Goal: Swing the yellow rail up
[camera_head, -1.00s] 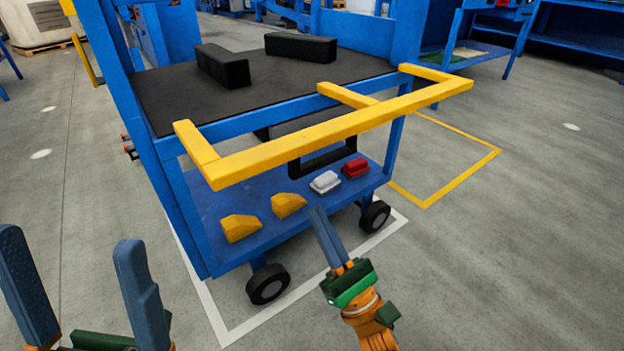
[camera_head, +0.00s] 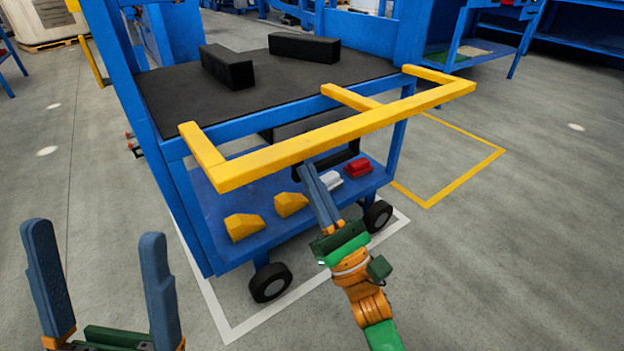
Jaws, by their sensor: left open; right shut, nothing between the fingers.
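The yellow rail (camera_head: 345,131) is a U-shaped bar that sticks out level from the front edge of the blue cart (camera_head: 185,207). My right gripper (camera_head: 307,170) is shut and empty. Its blue fingertips are just below the rail's front bar in the picture, near its middle; I cannot tell whether they touch it. My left gripper (camera_head: 95,232) is open and empty at the lower left, apart from the cart and the rail.
Two black blocks (camera_head: 228,68) (camera_head: 304,47) lie on the cart's dark top. The lower shelf holds yellow wedges (camera_head: 244,227), a white piece (camera_head: 330,181) and a red piece (camera_head: 358,168). The cart has black wheels (camera_head: 270,282). Floor at right is clear.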

